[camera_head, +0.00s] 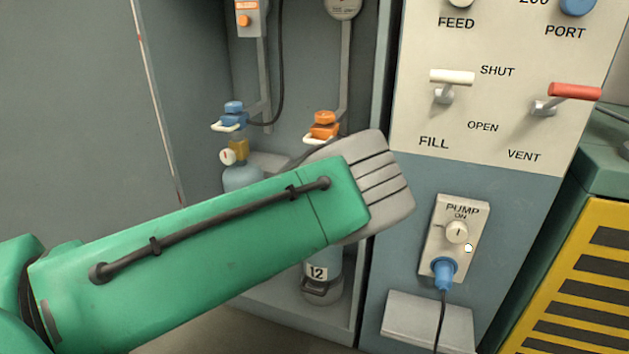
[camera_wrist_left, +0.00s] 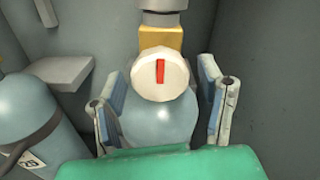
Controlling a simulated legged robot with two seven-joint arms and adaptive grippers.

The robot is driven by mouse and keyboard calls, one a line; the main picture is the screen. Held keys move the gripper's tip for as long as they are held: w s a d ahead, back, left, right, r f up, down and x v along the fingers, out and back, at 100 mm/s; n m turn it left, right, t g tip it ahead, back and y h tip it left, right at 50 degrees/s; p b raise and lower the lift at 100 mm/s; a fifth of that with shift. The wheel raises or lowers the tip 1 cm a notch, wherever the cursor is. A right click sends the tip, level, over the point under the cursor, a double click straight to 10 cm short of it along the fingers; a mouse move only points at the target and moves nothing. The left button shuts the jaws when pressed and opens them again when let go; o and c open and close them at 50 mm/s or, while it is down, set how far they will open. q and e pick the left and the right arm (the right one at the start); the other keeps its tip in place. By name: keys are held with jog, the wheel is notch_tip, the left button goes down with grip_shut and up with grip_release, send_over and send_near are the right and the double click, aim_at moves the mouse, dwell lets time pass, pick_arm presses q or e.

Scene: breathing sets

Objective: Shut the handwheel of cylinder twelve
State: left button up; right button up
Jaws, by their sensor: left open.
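Cylinder twelve (camera_head: 317,271) stands in the open cabinet in the head view, with its "12" label showing low down. My left arm hides its top and handwheel there. In the left wrist view, a white round handwheel (camera_wrist_left: 149,80) with a red mark pointing up and down faces me. It sits below a brass valve block (camera_wrist_left: 160,40), in front of a blue-grey cylinder (camera_wrist_left: 160,128) whose label is out of sight. My left gripper (camera_wrist_left: 157,75) is open, one finger on each side of the handwheel, with gaps between. My right gripper is not in view.
Another cylinder (camera_head: 242,176) with its own white handwheel (camera_head: 228,156) stands to the left. An orange clamp (camera_head: 322,127) is just above my left wrist. The control panel (camera_head: 480,130) with levers is at right, with a pump switch (camera_head: 457,232) below it.

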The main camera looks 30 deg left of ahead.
pick_arm(q)
jog(key=v, duration=1.2)
jog(key=shift+f, duration=0.15)
